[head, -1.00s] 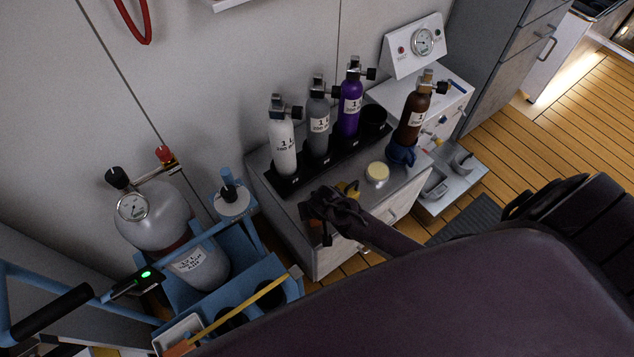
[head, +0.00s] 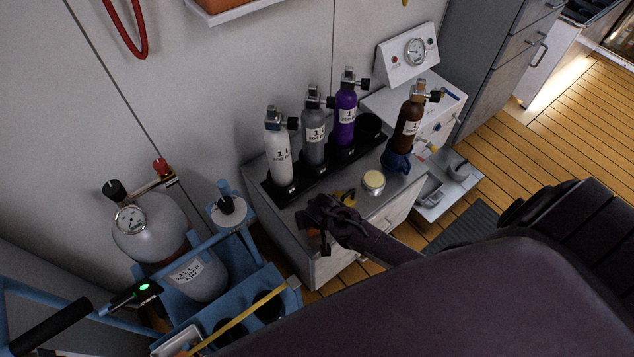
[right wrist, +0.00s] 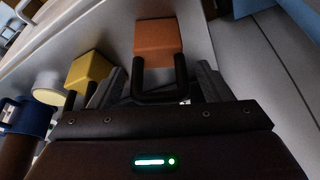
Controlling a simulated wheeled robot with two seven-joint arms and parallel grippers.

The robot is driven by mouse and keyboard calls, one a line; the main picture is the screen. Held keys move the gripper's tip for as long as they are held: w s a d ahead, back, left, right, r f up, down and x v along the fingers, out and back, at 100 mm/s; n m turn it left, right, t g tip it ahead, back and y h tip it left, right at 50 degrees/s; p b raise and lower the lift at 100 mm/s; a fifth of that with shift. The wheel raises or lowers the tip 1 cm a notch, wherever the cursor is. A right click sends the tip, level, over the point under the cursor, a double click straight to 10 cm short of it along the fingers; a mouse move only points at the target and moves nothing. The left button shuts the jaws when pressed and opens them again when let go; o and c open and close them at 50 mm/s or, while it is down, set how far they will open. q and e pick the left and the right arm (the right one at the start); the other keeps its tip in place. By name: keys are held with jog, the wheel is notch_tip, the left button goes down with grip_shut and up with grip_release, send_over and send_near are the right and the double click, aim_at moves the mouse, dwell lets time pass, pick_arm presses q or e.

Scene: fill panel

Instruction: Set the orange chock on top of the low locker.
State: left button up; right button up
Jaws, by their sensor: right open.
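The orange chock (right wrist: 158,42), a block with a black U-shaped handle, appears to rest on the grey top of the low locker (head: 400,190) near its edge. In the head view it is mostly hidden under my right gripper (head: 325,222). My right gripper is open, with its fingers (right wrist: 160,88) on either side of the chock's handle in the right wrist view. A yellow chock (right wrist: 88,70) with a similar handle stands beside it; it shows partly behind the gripper in the head view (head: 347,196). My left gripper is out of view.
A black rack (head: 318,172) with white, grey and purple cylinders stands along the locker's back. A brown cylinder (head: 408,125) in a blue holder and a pale-lidded pot (head: 373,182) stand to the right. A blue trolley (head: 262,282) with a large grey cylinder is left of the locker.

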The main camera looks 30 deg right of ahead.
pick_arm(q)
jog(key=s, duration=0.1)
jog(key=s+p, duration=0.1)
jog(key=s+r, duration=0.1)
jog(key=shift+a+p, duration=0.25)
jog(key=shift+p, duration=0.05)
pick_arm(e)
jog(key=d+v, duration=0.1)
jog(key=v, duration=0.8)
jog(key=shift+a+r, duration=0.3)
jog(key=shift+a, duration=0.2)
jog(key=shift+s+f, duration=0.1)
jog(key=s+d+f+n+g, duration=0.1)
jog(key=s+f, duration=0.4)
jog(key=f, duration=0.4)
jog(key=s+d+f+n+g, duration=0.1)
jog(key=s+d+f, duration=0.1)
jog(key=s+f, duration=0.5)
jog(key=s+f+n, duration=0.1)
jog(key=s+f, duration=0.6)
jog(key=s, duration=0.2)
jog(key=s+a+f+n+g+y, duration=0.1)
jog(key=s+f+n, duration=0.1)
jog(key=s+f, duration=0.5)
jog(key=s, duration=0.3)
jog(key=shift+a, duration=0.3)
